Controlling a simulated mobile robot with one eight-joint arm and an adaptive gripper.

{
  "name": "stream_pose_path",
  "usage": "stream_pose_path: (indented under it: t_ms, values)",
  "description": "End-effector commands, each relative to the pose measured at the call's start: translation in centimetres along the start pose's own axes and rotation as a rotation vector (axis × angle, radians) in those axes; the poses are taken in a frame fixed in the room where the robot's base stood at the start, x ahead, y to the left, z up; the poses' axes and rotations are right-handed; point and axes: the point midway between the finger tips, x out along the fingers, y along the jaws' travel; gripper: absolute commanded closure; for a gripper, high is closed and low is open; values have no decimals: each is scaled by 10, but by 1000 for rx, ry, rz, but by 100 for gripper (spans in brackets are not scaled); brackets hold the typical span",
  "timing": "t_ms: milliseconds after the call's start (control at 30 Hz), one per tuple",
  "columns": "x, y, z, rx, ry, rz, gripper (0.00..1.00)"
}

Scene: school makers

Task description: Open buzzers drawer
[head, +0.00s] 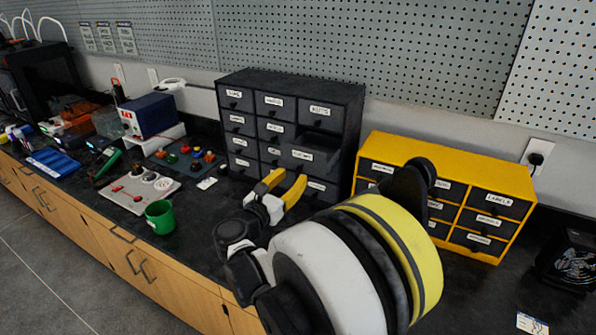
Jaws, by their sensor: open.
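A dark drawer cabinet (290,82) with several labelled drawers stands against the back wall. One drawer (318,158) in its right column is pulled part way out, and the dark inside shows above its front. The labels are too small to read surely, so I cannot tell which drawer is the buzzers one. My gripper (293,175), with yellow fingers, is open and empty in front of the cabinet's lower part, just below the pulled-out drawer in the picture. The fingers partly cover the lower drawers. I cannot tell whether they touch anything.
A yellow cabinet (478,182) with dark drawers stands to the right, partly behind my arm. A green cup (160,217), a grey panel with knobs (138,191) and a dark mat (186,158) with small parts lie left on the black worktop. A dark device (570,262) sits far right.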

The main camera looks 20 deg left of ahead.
Motion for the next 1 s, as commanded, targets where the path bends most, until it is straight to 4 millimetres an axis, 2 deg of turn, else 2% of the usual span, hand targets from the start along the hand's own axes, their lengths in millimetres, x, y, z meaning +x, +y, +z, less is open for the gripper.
stream_pose_path:
  t_ms: [33,200,400,933,1000]
  values:
    - [-13,2,0,0,0,5,60]
    - [-48,1,0,0,0,3,60]
    - [-69,0,0,0,0,2,60]
    - [-72,0,0,1,1,-1,60]
    - [-68,-6,2,16,11,-8,60]
